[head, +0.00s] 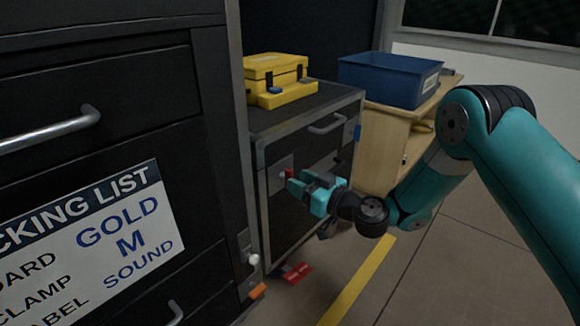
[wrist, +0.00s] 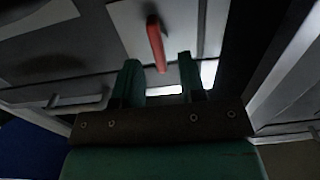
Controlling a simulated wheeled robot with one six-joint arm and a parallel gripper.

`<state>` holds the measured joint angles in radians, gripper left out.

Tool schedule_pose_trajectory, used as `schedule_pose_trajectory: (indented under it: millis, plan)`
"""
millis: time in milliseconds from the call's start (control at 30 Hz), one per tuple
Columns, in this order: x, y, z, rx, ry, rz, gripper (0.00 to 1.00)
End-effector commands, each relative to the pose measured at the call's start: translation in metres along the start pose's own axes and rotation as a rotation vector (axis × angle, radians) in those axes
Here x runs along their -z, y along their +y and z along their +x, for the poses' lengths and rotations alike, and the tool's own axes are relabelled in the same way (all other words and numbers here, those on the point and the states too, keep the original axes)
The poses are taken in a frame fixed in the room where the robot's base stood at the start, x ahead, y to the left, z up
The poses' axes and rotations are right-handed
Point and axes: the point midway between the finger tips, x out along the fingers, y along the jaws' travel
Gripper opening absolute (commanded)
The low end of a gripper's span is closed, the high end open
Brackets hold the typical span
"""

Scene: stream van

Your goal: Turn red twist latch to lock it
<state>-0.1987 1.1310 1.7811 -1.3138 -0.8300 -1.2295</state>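The red twist latch (head: 289,174) sits on a pale plate on the front of a low dark cabinet (head: 262,204), near its left edge. In the wrist view the latch (wrist: 157,44) is a narrow red handle, slightly tilted, pointing toward my fingers. My gripper (head: 297,184) is just in front of the latch in the head view. In the wrist view my gripper (wrist: 159,76) has its two fingers apart, with a clear gap between them. The tip of the latch lies near the gap; whether it touches a finger I cannot tell.
A yellow case (head: 276,82) stands on the cabinet. A blue bin (head: 390,80) sits on a wooden shelf unit at right. A tall dark drawer unit with a packing list (head: 95,240) fills the left. Red and blue items (head: 292,271) lie on the floor below.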

Motion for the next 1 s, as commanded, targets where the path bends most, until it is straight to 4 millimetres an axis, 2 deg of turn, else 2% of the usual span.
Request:
schedule_pose_trajectory:
  millis: [100, 233, 600, 767, 1000]
  plan:
    - [-0.004, -0.001, 0.02, 0.002, 0.001, -0.003, 0.37]
    - [-0.003, 0.0, 0.032, 0.0, 0.0, -0.001, 0.37]
    - [-0.002, 0.0, 0.037, -0.002, -0.001, 0.002, 0.37]
    - [-0.002, 0.0, 0.037, -0.002, -0.001, 0.002, 0.0]
    - [-0.002, 0.0, 0.037, -0.001, -0.001, 0.015, 0.0]
